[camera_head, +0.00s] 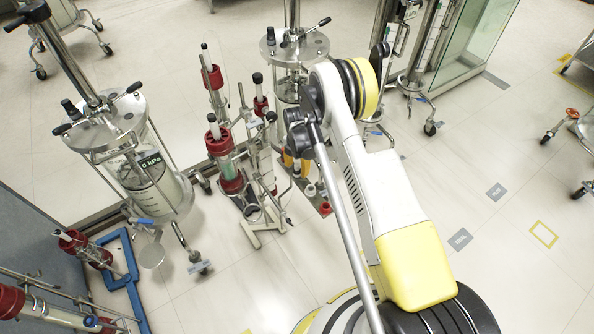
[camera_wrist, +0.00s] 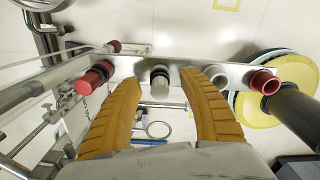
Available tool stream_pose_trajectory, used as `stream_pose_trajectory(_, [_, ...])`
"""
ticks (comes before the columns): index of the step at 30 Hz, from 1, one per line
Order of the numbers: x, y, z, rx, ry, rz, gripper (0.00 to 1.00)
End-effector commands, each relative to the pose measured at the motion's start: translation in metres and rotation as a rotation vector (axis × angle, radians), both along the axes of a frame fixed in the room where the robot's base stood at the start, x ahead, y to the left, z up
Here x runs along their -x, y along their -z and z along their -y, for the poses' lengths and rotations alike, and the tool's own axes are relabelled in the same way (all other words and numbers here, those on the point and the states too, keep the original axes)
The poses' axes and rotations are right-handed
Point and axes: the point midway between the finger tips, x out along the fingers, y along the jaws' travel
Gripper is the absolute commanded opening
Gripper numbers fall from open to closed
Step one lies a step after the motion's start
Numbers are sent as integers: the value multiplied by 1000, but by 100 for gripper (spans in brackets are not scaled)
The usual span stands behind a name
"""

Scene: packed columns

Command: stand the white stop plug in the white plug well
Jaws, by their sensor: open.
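In the wrist view, a whitish plug (camera_wrist: 160,84) with a darker end sits at the metal plate (camera_wrist: 135,68). My gripper (camera_wrist: 164,90) is open, with one yellow finger on each side of the plug and a visible gap to both. A pale ring-shaped well (camera_wrist: 222,80), probably the white plug well, is in the plate just right of the right finger and partly hidden by it. In the head view, my gripper (camera_head: 296,164) is low over the plate's stand, mostly hidden by my arm. The plug cannot be made out there.
A red plug (camera_wrist: 92,79) lies left of the fingers and a red well (camera_wrist: 265,82) is at the plate's right. In the head view, red-capped columns (camera_head: 228,165) stand close left of my gripper, with a large glass vessel (camera_head: 160,180) beyond.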

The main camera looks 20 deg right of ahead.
Motion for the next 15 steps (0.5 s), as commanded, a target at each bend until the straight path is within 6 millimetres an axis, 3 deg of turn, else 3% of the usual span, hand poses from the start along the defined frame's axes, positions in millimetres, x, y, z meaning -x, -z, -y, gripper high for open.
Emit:
stream_pose_trajectory(4, [0,-1,0,0,0,0,50])
stream_pose_trajectory(9, [0,-2,0,0,0,0,0])
stream_pose_trajectory(15, [0,-1,0,0,0,0,0])
